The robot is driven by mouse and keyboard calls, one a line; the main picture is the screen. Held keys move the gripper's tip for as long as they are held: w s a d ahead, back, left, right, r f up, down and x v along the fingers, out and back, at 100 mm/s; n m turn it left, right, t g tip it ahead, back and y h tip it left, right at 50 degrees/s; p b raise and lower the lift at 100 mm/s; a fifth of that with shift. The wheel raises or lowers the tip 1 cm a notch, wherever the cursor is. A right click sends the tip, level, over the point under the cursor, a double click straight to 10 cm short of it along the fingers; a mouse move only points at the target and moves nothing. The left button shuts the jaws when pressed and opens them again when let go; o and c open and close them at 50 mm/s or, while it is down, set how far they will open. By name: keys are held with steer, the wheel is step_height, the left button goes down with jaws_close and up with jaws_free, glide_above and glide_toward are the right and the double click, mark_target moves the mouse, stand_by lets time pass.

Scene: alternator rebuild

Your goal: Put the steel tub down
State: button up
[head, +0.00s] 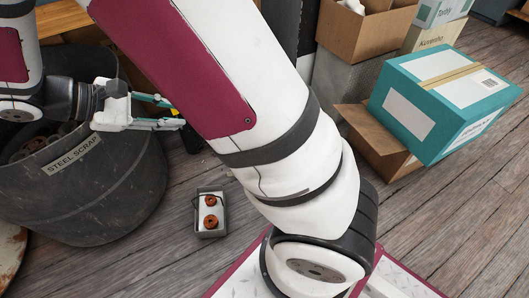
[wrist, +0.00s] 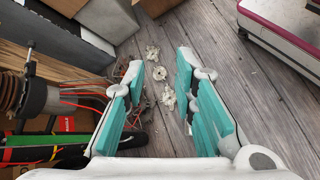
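A small grey tub (head: 200,232) stands upright on the floor, with two reddish-brown round parts in it. I cannot tell whether it is the steel tub. A large black bin (head: 100,205) labelled "STEEL SCRAP" stands at the left with dark round parts inside. My gripper (head: 168,111) is above the bin's right rim, pointing right, apart from the small tub. In the wrist view my gripper (wrist: 160,72) has its teal fingers spread with nothing held between them.
A teal and white box (head: 440,95) sits tilted on an open cardboard box (head: 375,140) at the right. More cardboard boxes (head: 360,30) stand behind. In the wrist view, a dark cylindrical part (wrist: 40,97) and red wires (wrist: 85,92) crowd the left. Floor around the small tub is clear.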

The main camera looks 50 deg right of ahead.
steer(key=s+d+r+m+y, duration=0.25)
steer(key=s+r, duration=0.25)
steer(key=s, duration=0.3)
steer(key=s+d+r+m+y, duration=0.1)
steer(key=s+r+m+y, duration=0.2)
steer(key=s, duration=0.4)
steer(key=s+a+m+t+y, duration=0.1)
steer(key=s+y, duration=0.1)
steer(key=s, duration=0.4)
steer(key=s+a+m+t+y, duration=0.1)
steer(key=s+a+t+y, duration=0.1)
steer(key=s, duration=0.3)
steer(key=shift+s+a+r+y, duration=0.25)
steer(key=shift+s+r+y, duration=0.05)
steer(key=shift+s+y, duration=0.15)
steer(key=shift+r, duration=0.1)
step_height(320, 180, up, 41)
steer(key=t+p, duration=0.4)
steer(key=p, duration=3.5)
